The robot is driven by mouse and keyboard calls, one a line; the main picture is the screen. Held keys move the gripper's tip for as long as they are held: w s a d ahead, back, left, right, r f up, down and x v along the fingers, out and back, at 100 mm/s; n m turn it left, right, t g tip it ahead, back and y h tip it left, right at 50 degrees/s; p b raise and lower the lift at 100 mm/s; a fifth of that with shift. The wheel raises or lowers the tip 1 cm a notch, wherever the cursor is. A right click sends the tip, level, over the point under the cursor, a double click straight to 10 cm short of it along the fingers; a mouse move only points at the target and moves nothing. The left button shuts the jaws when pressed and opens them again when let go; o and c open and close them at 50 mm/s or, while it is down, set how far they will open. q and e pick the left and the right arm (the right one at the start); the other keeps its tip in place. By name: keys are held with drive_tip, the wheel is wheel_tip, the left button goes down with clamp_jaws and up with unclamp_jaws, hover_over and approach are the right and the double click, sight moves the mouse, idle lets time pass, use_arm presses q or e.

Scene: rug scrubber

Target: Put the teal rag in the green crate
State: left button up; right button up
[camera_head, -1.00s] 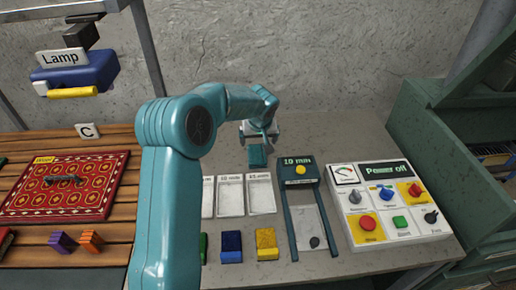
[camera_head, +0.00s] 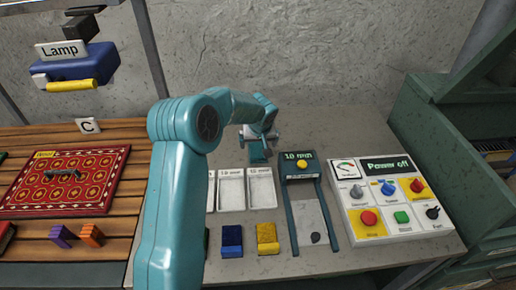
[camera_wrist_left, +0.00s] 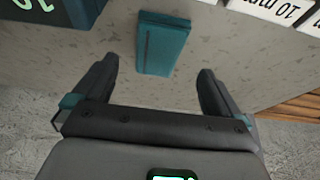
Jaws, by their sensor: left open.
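The teal rag (camera_wrist_left: 162,42) lies flat as a folded rectangle on the grey bench top in the left wrist view. It also shows in the head view (camera_head: 258,152), just below my left gripper (camera_head: 258,134), which partly covers it. In the left wrist view my left gripper (camera_wrist_left: 158,70) is open, with its two fingers apart and nothing between them. The rag lies just beyond the fingertips, roughly centred between them. I cannot make out the green crate for sure. My right gripper is not in view.
White labelled trays (camera_head: 232,188), a gauge unit with a dark green frame (camera_head: 300,165) and a control panel (camera_head: 392,200) stand near the rag. Coloured blocks line the front. A dark green cabinet (camera_head: 440,150) stands at right, a red rug (camera_head: 65,182) at left.

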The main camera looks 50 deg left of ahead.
sight(258, 150)
use_arm(q)
drive_tip(key=p+x, duration=0.2)
drive_tip(key=x, duration=0.3)
drive_tip(key=shift+f, duration=0.15)
drive_tip(key=shift+w+f, duration=0.15)
drive_tip(key=shift+f, duration=0.05)
drive_tip(key=c, duration=1.2)
drive_tip(key=shift+r, duration=0.2)
drive_tip(key=shift+r, duration=0.25)
wheel_tip(258, 150, up, 19)
drive_tip(key=shift+r+b, duration=0.15)
drive_tip(key=shift+b, duration=0.7)
